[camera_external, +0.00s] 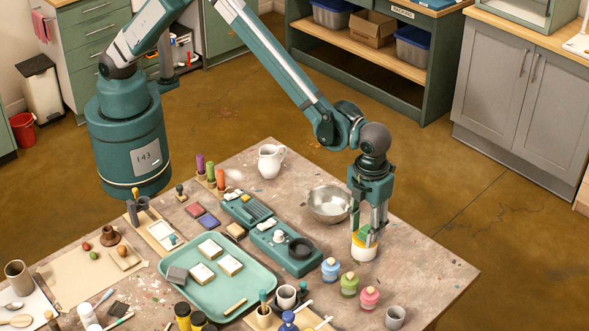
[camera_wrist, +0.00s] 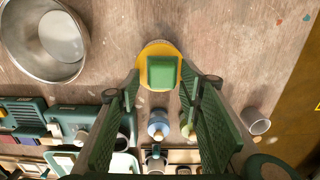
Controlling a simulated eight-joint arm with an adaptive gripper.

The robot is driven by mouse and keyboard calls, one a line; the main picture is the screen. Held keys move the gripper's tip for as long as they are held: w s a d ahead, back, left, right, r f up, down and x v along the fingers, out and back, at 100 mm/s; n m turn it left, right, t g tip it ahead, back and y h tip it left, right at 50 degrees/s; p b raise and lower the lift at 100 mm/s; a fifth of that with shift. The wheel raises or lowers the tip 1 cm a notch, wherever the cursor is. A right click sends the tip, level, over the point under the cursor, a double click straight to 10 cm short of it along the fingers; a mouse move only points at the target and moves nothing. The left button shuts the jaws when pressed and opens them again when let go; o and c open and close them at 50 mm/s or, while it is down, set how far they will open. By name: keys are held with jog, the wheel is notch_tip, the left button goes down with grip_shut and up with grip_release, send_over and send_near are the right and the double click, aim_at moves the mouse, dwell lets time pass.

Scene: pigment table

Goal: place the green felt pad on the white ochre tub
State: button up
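The white ochre tub (camera_external: 364,254) stands upright at the right part of the table, with a yellow top. In the wrist view its round yellow top (camera_wrist: 143,63) shows around the green felt pad (camera_wrist: 163,73). The pad is a small square block, over the middle of the tub top and seemingly resting on it. My gripper (camera_external: 368,229) points straight down over the tub. In the wrist view my gripper's (camera_wrist: 160,88) fingers stand apart on either side of the pad, with gaps visible. The exact contact under the pad is hidden.
A metal bowl (camera_external: 328,204) stands just left of the tub. Blue (camera_external: 330,269), green (camera_external: 349,284) and pink (camera_external: 369,297) bottles stand in front. A teal holder (camera_external: 286,252) and a green tray (camera_external: 222,306) lie to the left. The table right of the tub is clear.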

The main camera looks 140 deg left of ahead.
aim_at(365, 230)
jog(key=shift+r, duration=0.2)
notch_tip(365, 230, up, 12)
jog(key=p, duration=0.1)
dwell(0.8)
dwell(0.5)
jog(key=s+d+r+n+t, duration=0.2)
jog(key=s+d+r+n, duration=0.2)
jog(key=s+d+r, duration=0.55)
jog(key=s+d+r+n+t, duration=0.1)
jog(key=s+d+r+n, duration=0.35)
jog(key=s+r, duration=0.95)
jog(key=s+d+f+n+t, duration=0.1)
jog(key=s+d+n, duration=0.1)
jog(key=s, duration=0.7)
jog(key=s+d+f+n+t, duration=0.1)
jog(key=s+n, duration=0.3)
jog(key=s, duration=0.6)
jog(key=s+d+f+n+t, duration=0.2)
jog(key=s+d+f+n, duration=0.1)
jog(key=s, duration=0.6)
jog(key=shift+s+d, duration=0.35)
jog(key=shift+d, duration=0.2)
